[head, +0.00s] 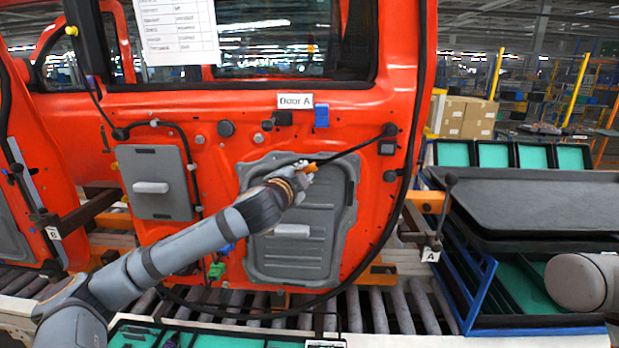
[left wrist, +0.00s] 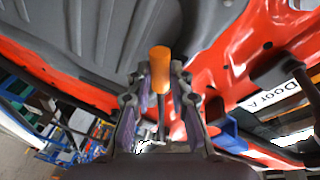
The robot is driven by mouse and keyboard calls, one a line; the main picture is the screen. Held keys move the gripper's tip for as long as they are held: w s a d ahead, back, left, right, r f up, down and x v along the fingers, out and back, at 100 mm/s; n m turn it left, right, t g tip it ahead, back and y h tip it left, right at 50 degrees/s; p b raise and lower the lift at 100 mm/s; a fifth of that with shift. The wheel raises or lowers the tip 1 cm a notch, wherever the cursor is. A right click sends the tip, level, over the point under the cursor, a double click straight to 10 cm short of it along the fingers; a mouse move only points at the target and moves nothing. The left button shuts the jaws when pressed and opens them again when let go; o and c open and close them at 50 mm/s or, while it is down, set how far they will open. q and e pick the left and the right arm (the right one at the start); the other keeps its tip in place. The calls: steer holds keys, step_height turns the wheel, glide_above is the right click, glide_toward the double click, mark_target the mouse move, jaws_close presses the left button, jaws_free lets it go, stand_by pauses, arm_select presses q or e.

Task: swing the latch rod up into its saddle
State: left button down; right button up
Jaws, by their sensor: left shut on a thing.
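The latch rod (head: 352,149) is a thin black rod on the orange-red door labelled Door A. It runs from a dark mount (head: 390,130) at the right, sloping down and left to an orange end. My left gripper (head: 303,168) is shut on the rod near this end. In the left wrist view the orange end (left wrist: 160,58) stands between the fingers (left wrist: 160,90). A blue block (head: 321,116) sits on the door above the rod, apart from it; it may be the saddle, but I cannot tell for sure. My right gripper is out of view.
Grey panels (head: 153,183) (head: 320,254) are on the door behind my left arm. A paper sheet (head: 178,30) hangs at the top. A bracket tagged A (head: 436,240) stands at the right, beside dark panels (head: 540,205) and green-lined trays (head: 530,280). Rollers (head: 395,308) run below.

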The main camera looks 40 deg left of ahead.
arm_select(q)
steer(key=shift+s+a+r+m+g+p, duration=0.3)
steer(key=shift+r+m+p, duration=0.45)
steer(key=shift+r+p, duration=0.95)
steer(key=shift+s+a+r+m+g+p, duration=0.15)
steer(key=shift+a+r+m+p, duration=0.2)
steer(key=shift+r+m+p, duration=0.9)
steer(key=shift+s+a+r+m+g+p, duration=0.15)
steer(key=shift+a+r+m+g+p, duration=0.15)
steer(key=shift+r+p, duration=1.85)
steer(key=shift+r+y+b, duration=0.3)
steer(key=shift+r+b, duration=0.05)
steer(key=shift+a, duration=0.1)
steer(key=c, duration=1.4)
jaws_free()
steer(key=shift+o, duration=1)
